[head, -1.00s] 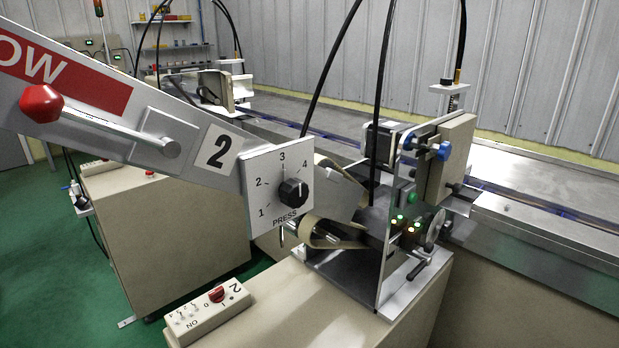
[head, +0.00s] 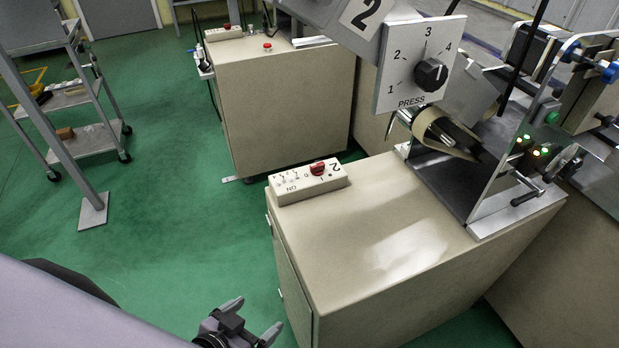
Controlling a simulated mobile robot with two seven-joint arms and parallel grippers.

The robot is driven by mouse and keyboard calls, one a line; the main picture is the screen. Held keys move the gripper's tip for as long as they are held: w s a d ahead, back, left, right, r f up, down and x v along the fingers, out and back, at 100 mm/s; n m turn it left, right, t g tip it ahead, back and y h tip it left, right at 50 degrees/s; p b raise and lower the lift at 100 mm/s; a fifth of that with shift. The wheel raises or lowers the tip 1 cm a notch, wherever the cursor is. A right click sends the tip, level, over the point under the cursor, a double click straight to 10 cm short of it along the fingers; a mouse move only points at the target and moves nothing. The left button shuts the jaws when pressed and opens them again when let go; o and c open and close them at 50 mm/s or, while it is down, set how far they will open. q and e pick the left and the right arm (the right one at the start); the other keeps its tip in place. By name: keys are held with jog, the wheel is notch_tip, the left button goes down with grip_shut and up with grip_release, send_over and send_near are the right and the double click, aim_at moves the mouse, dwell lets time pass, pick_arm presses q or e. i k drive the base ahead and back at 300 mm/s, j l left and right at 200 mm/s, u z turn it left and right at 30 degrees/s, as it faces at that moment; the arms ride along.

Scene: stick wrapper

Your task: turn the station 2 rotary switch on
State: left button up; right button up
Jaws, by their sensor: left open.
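My right gripper is not in view.
Above the cabinet hangs a white PRESS dial plate (head: 400,70) with a black knob. A metal press unit (head: 500,170) stands on the cabinet's right. A second cabinet (head: 280,115) stands behind. A grey wheeled cart (head: 85,120) is at left. Green floor (head: 170,220) between is clear.

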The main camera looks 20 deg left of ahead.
aim_at(316, 169)
jog(key=k+z, duration=0.2)
jog(key=z, duration=0.15)
jog(key=k+z, duration=0.35)
jog(key=i, duration=0.1)
